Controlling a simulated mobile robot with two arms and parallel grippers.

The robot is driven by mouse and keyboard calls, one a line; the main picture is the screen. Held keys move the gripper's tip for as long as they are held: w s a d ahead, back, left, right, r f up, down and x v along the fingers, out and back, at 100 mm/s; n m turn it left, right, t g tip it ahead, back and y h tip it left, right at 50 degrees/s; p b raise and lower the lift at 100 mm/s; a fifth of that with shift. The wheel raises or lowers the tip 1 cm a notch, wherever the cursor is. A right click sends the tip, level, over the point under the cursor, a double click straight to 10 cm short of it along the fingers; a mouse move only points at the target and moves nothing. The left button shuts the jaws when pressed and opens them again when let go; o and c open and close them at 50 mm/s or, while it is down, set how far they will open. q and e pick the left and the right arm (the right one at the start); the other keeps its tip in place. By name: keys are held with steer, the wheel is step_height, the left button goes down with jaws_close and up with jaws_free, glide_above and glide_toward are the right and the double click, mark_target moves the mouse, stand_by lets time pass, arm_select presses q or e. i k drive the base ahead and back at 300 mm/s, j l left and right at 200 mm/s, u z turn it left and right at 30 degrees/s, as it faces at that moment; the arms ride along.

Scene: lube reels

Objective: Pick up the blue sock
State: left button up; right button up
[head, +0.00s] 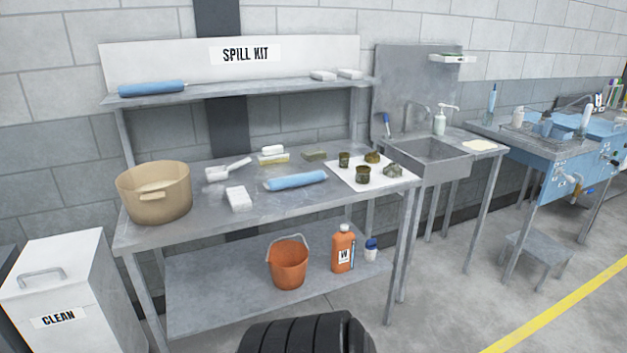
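A blue sock (295,181), a long soft roll, lies across the middle of the grey metal workbench (270,210). A second blue roll (152,88) of similar look lies at the left end of the raised shelf (220,90), under the "SPILL KIT" sign. Neither of my grippers is in view, and nothing touches either roll.
A tan pot (154,191) stands on the bench's left end. A white scoop (228,170) and white blocks (239,198) lie left of the sock. A white mat (345,178) with several dark parts is to its right. Black ribbed rings (305,335) stand in front.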

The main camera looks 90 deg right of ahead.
mark_target(308, 178)
steer(key=z, duration=2.7)
steer(key=i+j+u, duration=0.1)
steer(key=i, duration=0.2)
steer(key=i+j+u, duration=0.1)
steer(key=i+j, duration=0.1)
steer(key=i, duration=0.1)
